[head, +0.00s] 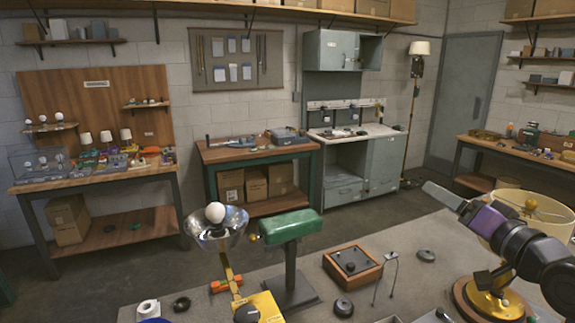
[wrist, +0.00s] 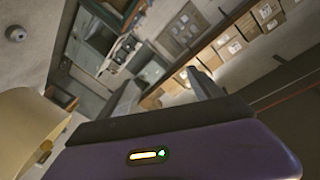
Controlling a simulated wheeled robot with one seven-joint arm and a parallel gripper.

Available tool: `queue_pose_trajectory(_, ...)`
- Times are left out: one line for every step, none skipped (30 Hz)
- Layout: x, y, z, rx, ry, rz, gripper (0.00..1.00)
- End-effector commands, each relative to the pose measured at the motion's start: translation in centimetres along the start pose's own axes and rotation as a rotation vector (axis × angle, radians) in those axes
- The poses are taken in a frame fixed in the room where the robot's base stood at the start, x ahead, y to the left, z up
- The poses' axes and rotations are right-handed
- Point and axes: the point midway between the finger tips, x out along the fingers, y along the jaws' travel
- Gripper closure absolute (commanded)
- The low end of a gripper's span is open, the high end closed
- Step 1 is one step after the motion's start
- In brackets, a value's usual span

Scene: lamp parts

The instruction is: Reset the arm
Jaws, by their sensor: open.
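My gripper (head: 442,197) is raised above the right part of the work table, at the end of my dark arm with its purple wrist. It is open, and I see nothing between its fingers. In the wrist view its dark palm and a finger (wrist: 203,84) show against the room. A lamp with a silver bowl reflector (head: 216,238) and a white bulb (head: 215,212) stands at the front left on a yellow base (head: 259,307). A cream lampshade (head: 552,222) is at the right, partly behind my arm; it also shows in the wrist view (wrist: 30,130).
A green-topped stand (head: 288,226), a wooden box with dark knobs (head: 352,263), dark round parts (head: 343,307) and a thin wire harp (head: 386,276) are on the table (head: 305,310). A brass lamp base (head: 492,300) stands beneath my arm. Workbenches line the walls.

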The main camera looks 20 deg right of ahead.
Motion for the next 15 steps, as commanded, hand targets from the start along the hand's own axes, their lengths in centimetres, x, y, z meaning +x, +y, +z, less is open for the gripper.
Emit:
queue_pose_trajectory(0.0,-1.0,0.6,0.008,0.059,-0.031,0.25)
queue_pose_trajectory(-0.1,-1.5,0.7,0.006,0.097,-0.044,0.25)
queue_pose_trajectory(-0.4,-2.1,0.8,0.004,0.145,-0.057,0.25)
queue_pose_trajectory(-0.6,-2.4,0.9,0.003,0.178,-0.064,0.25)
queue_pose_trajectory(-0.8,-2.6,1.2,0.0,0.21,-0.068,0.25)
queue_pose_trajectory(-1.2,-2.9,1.6,-0.001,0.25,-0.07,0.25)
queue_pose_trajectory(-1.6,-3.1,2.0,-0.002,0.279,-0.069,0.25)
queue_pose_trajectory(-2.0,-3.2,2.4,-0.005,0.305,-0.065,0.25)
queue_pose_trajectory(-2.5,-3.3,3.1,-0.007,0.338,-0.059,0.25)
queue_pose_trajectory(-3.0,-3.3,3.6,-0.01,0.36,-0.052,0.25)
queue_pose_trajectory(-3.5,-3.3,4.2,-0.013,0.38,-0.045,0.25)
queue_pose_trajectory(-4.1,-3.3,5.1,-0.018,0.404,-0.032,0.25)
queue_pose_trajectory(-4.6,-3.2,5.8,-0.023,0.42,-0.02,0.25)
queue_pose_trajectory(-5.2,-3.2,6.5,-0.028,0.434,-0.008,0.25)
queue_pose_trajectory(-6.0,-3.1,7.6,-0.036,0.449,0.009,0.25)
